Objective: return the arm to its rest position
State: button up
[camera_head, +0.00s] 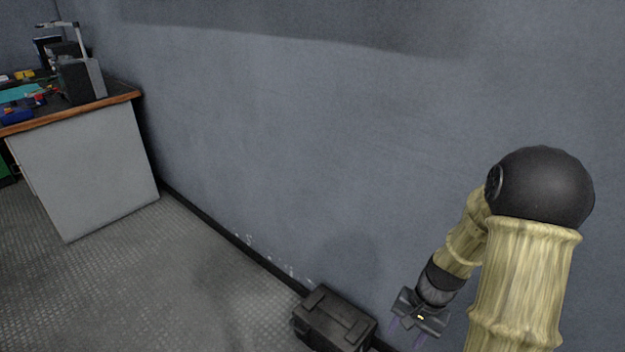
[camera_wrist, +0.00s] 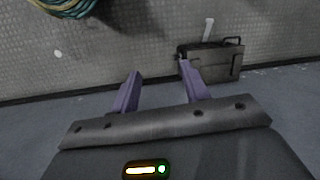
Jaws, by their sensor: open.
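My arm shows at the right of the head view, with pale yellow covers and a dark round elbow. It bends down so that my gripper (camera_head: 407,341) hangs low near the wall, just right of a black case. In the wrist view my gripper (camera_wrist: 163,84) shows two purple fingers spread apart. Nothing is between them. The fingertips point toward the floor and wall area, and the gripper holds nothing.
A black case (camera_head: 335,318) sits on the floor against the grey wall; it also shows in the wrist view (camera_wrist: 222,66). A coiled cable or hose (camera_wrist: 66,5) is at upper left there. A workbench (camera_head: 90,172) with tools stands far left. The floor (camera_head: 190,280) between is clear.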

jog(key=s+a+r+n+t+h+p, duration=0.1)
jog(key=s+a+r+n+t+p, duration=0.15)
jog(key=r, duration=0.55)
jog(key=s+a+r+n+t+h+p, duration=0.1)
jog(key=s+a+r+n+h, duration=0.2)
jog(key=r, duration=0.4)
notch_tip(320, 180, up, 37)
jog(key=n+y+p, duration=0.1)
jog(key=p, duration=3.6)
jog(key=shift+a+r, duration=0.2)
jog(key=shift+c, duration=1.1)
jog(key=shift+d, duration=0.1)
